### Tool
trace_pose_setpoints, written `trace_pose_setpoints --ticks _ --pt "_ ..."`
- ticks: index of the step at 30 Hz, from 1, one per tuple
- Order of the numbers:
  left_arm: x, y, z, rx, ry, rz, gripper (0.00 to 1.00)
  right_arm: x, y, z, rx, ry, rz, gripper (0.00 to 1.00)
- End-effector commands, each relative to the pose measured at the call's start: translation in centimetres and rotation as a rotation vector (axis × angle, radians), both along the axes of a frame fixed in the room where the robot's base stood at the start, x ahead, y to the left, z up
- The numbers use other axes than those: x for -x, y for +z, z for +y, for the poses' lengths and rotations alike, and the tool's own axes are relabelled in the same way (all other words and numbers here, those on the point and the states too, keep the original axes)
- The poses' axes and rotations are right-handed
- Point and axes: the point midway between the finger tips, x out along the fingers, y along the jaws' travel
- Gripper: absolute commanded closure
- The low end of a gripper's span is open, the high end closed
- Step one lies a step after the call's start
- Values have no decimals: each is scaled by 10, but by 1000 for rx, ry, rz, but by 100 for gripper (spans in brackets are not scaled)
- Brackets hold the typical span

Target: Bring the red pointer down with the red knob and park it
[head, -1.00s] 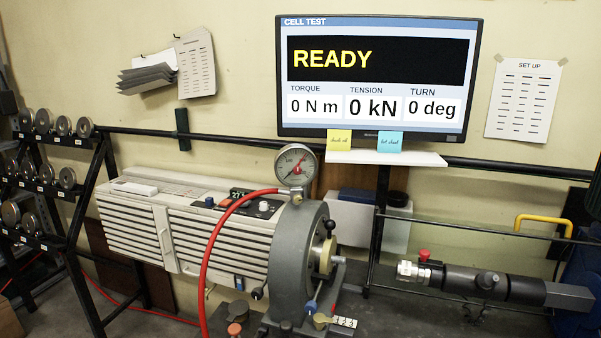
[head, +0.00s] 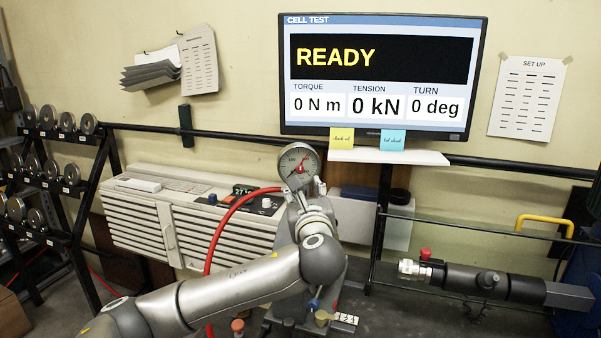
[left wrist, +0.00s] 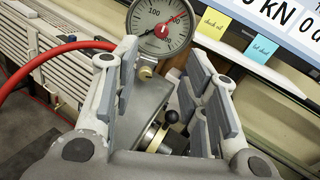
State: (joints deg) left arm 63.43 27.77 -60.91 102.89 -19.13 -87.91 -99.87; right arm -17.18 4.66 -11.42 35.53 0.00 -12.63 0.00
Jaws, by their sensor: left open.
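The round pressure gauge (head: 299,165) stands on top of the grey machine. It also shows at the top of the left wrist view (left wrist: 160,25). Its red pointer (left wrist: 175,19) slants to the upper right of the dial. In the head view, my left gripper (head: 309,194) and arm hide most of the grey machine. My right gripper is not in view.
A red hose (head: 222,224) curves up to the gauge. A monitor (head: 383,80) reading READY hangs behind, above a white shelf (head: 430,158). A dark cylindrical tool (head: 470,279) with a red knob (head: 426,253) lies at the right.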

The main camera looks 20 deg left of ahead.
Motion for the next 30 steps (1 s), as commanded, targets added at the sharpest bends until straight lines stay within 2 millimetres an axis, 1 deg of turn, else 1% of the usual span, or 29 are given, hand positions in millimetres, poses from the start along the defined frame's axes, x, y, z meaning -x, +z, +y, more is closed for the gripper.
trace_pose_setpoints --ticks 1,5,8,15,21,25,30 --pt "-1 5 2 -14 4 -5 59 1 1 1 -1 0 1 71" --pt "-10 7 6 -22 7 -3 59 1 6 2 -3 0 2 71" --pt "-22 8 11 -21 8 -2 59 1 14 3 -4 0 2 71" --pt "-60 9 26 -20 7 -3 59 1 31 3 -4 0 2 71" --pt "-85 7 35 -17 5 -3 59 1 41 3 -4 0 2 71" --pt "-94 6 39 -18 4 -3 59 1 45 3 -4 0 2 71" --pt "-100 5 42 -17 4 -4 59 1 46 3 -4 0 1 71"
